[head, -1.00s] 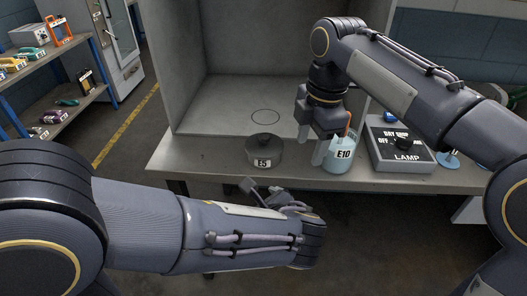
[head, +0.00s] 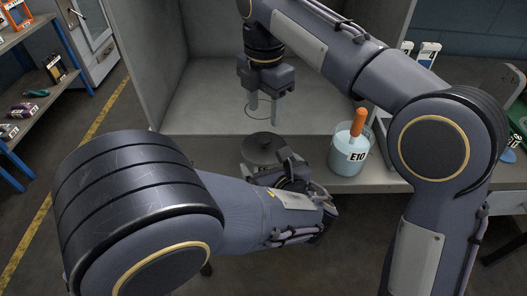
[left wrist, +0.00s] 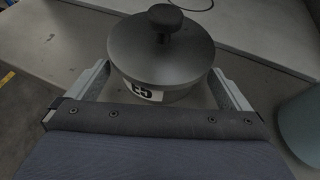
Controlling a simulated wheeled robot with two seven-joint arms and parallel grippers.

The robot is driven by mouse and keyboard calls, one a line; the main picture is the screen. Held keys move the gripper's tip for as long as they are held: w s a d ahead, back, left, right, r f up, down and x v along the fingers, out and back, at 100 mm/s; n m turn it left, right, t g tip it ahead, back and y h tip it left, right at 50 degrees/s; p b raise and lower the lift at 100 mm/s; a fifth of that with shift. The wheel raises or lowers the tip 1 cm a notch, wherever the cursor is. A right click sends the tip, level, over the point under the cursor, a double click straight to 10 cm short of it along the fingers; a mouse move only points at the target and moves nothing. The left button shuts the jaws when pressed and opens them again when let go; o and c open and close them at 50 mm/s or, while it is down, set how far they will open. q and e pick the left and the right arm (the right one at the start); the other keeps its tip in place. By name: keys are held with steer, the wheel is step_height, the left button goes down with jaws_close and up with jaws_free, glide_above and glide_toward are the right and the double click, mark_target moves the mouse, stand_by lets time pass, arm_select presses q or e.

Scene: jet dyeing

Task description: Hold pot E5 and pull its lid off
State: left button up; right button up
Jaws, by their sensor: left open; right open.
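Pot E5 (head: 263,150) is a dark grey pot standing on the bench, its flat lid and round knob on top. In the left wrist view the pot (left wrist: 165,62) shows its E5 label. My left gripper (head: 265,163) is open, low at the pot's near side. In the left wrist view its fingers lie left and right of the pot's near part, with gaps showing. My right gripper (head: 264,112) is open and empty, fingers down, above and slightly behind the lid knob. The left hand hides the pot's lower front.
Beaker E10 (head: 346,158), with pale liquid and an orange-handled tool, stands right of the pot. A grey booth (head: 195,85) with a circle marked on its floor is behind. The lamp box is mostly hidden by my right arm. A shelf (head: 45,100) stands at left.

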mark_target(266, 159)
arm_select(q)
steer(key=shift+x, duration=1.6)
